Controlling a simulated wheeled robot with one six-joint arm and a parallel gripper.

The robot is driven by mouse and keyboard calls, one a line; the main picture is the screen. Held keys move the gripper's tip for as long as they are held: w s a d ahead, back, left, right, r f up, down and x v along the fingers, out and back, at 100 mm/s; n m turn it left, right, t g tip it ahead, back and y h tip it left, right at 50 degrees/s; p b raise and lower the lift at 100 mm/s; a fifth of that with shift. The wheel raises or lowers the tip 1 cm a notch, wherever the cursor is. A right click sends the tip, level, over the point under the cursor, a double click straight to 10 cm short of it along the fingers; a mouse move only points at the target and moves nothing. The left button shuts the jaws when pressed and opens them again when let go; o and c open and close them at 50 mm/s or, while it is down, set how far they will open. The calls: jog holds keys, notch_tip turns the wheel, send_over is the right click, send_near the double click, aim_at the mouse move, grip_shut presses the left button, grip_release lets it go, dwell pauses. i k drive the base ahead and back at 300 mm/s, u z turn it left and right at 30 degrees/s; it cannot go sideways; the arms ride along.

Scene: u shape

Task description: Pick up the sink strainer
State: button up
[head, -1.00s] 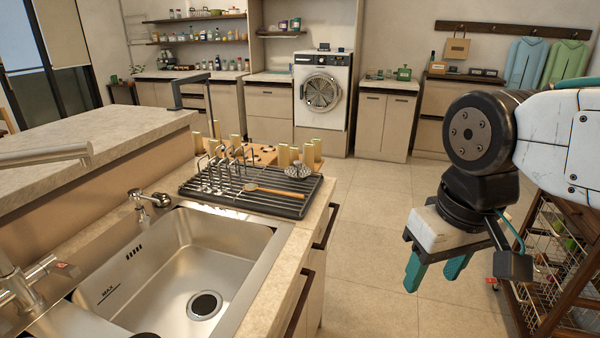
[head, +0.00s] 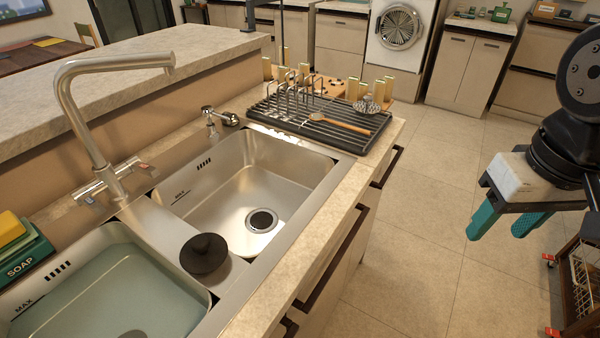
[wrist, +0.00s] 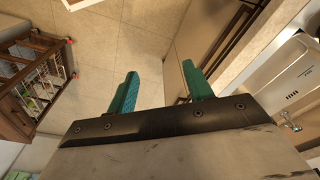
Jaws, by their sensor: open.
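A round black piece with a raised knob (head: 205,254), which looks like the sink strainer, sits on the steel strip between the two basins, near the counter's front side. Whether it has holes cannot be told. My gripper (head: 506,226) is open and empty, with teal fingers, over the floor at the right, well away from the sink. The wrist view shows the open gripper (wrist: 160,74) with floor between its fingers. The strainer is not visible in the wrist view.
The empty basin (head: 235,185) has a drain (head: 262,220); the nearer basin (head: 110,290) holds water. A tall faucet (head: 85,125) stands behind. A drying rack (head: 310,125) holds a wooden-handled brush (head: 340,124). A wire-basket cart (head: 580,285) stands right; floor between is clear.

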aim_at(366, 108)
jog(key=z, duration=1.5)
jog(key=i, duration=2.1)
jog(key=u, duration=2.8)
